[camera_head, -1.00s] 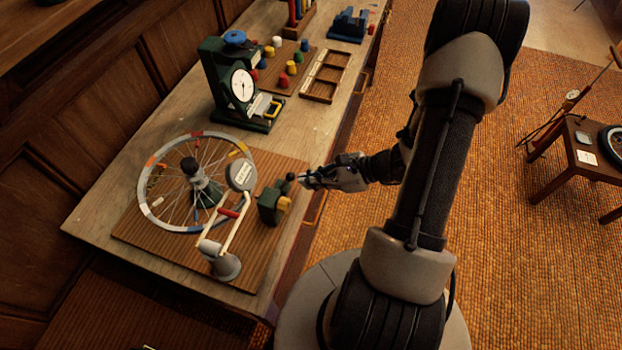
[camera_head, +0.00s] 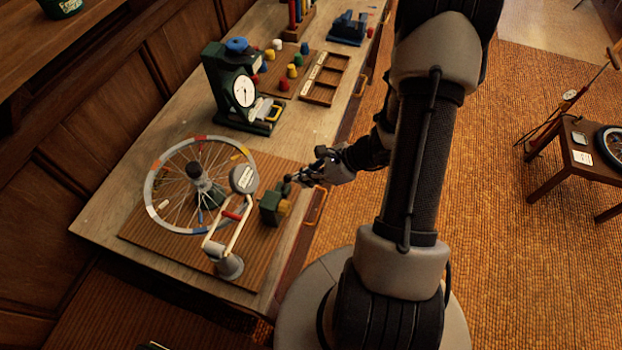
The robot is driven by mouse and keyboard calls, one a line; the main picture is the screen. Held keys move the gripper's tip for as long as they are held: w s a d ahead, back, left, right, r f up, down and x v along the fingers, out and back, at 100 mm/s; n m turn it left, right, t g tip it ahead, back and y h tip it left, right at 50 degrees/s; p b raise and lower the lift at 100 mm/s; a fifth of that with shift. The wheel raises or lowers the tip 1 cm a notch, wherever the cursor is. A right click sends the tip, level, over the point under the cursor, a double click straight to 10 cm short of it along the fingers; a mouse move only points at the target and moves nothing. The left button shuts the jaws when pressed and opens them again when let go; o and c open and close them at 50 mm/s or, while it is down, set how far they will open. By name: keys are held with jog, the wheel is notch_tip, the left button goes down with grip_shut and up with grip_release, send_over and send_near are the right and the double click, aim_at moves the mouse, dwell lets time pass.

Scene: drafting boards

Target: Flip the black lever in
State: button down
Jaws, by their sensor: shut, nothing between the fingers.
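A small green block (camera_head: 270,208) with a yellowish part on its right side stands at the right edge of the ribbed brown board. A short black lever (camera_head: 286,185) with a dark knob rises from the block's top right. My gripper (camera_head: 298,179) comes in from the right, its shut, empty fingertips close beside the lever's knob. I cannot tell whether they touch it. The lever's right side is partly hidden by the fingers.
A spoked wheel (camera_head: 160,210) and a grey stand with a round head (camera_head: 244,179) occupy the board left of the block. A green dial device (camera_head: 233,75), coloured pegs and a wooden tray (camera_head: 342,63) stand farther back. The bench's front edge runs below my gripper.

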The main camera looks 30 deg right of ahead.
jog(key=r+g+p, duration=0.1)
jog(key=p, duration=0.1)
jog(key=w+a+r+g+h+p, duration=0.1)
jog(key=p, duration=0.1)
jog(key=shift+w+a+r+h+p, duration=0.2)
jog(key=shift+w+a+h+p, duration=0.05)
jog(key=shift+w+h+p, duration=0.05)
jog(key=g+p, duration=0.1)
jog(key=w+a+h+p, duration=0.1)
jog(key=p, duration=0.1)
jog(key=shift+w+r+g, duration=0.15)
jog(key=shift+w+g, duration=0.1)
jog(key=shift+g, duration=0.15)
jog(key=shift+w+a+p, duration=0.7)
jog(key=shift+w, duration=0.25)
jog(key=s+d+f+p+v, duration=0.1)
jog(key=p+v, duration=0.2)
jog(key=v, duration=0.4)
notch_tip(320, 180, up, 7)
jog(key=p, duration=0.2)
send_over(291, 176)
jog(key=d, duration=0.3)
jog(key=shift+d+f, duration=0.15)
jog(key=shift+f, duration=0.05)
jog(key=shift+w, duration=0.15)
